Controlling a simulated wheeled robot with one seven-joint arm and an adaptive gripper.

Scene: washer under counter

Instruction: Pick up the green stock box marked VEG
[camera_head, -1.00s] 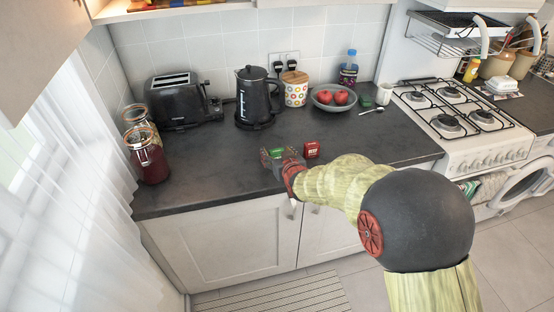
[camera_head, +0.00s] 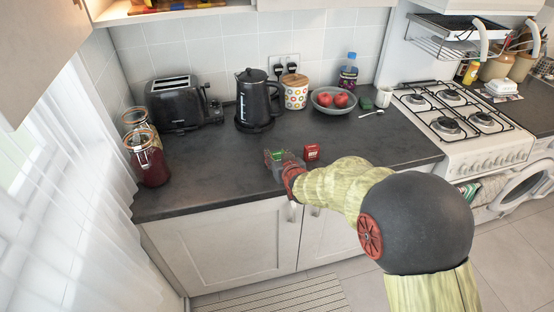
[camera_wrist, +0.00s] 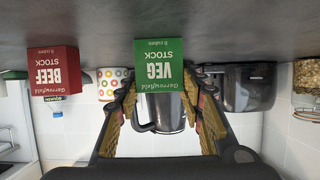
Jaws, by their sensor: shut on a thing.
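The green stock box (camera_wrist: 159,66) marked VEG is between the two fingers of my gripper (camera_wrist: 163,95) in the wrist view, where it appears upside down. Both fingers touch its sides, and the gripper is shut on it. In the head view the green box (camera_head: 277,155) shows as a small green patch at my gripper (camera_head: 279,159), over the front part of the dark counter. Part of it is hidden by the gripper. Whether its base touches the counter is hard to tell.
A red box (camera_head: 312,152) marked BEEF (camera_wrist: 54,71) stands just right of my gripper on the counter (camera_head: 220,185). A kettle (camera_head: 253,100), toaster (camera_head: 175,103), canister (camera_head: 295,92) and apple bowl (camera_head: 334,100) stand behind. Jars (camera_head: 148,160) stand left. The counter's front left is clear.

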